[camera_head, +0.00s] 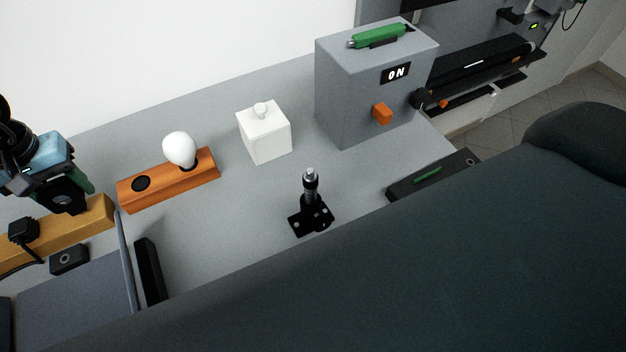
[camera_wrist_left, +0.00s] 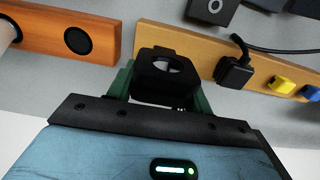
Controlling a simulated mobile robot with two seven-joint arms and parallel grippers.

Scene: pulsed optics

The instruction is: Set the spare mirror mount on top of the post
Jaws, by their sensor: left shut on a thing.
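The post (camera_head: 309,190) stands upright on a black base plate in the middle of the bench, with a bare metal tip on top. My left gripper (camera_head: 70,190) is at the far left, well away from the post. It is shut on the spare mirror mount (camera_head: 64,200), a black block with a round opening. In the left wrist view the mount (camera_wrist_left: 150,85) sits between the green fingers, over or beside the yellow wooden rack (camera_wrist_left: 205,52); I cannot tell whether they touch. My right gripper is not in view.
An orange wooden block (camera_head: 203,175) holding a white bulb-shaped thing (camera_head: 179,149) and a white lidded box (camera_head: 266,138) stand behind and left of the post. A grey box (camera_head: 350,90) marked ON stands behind right. A large dark shape hides the lower right.

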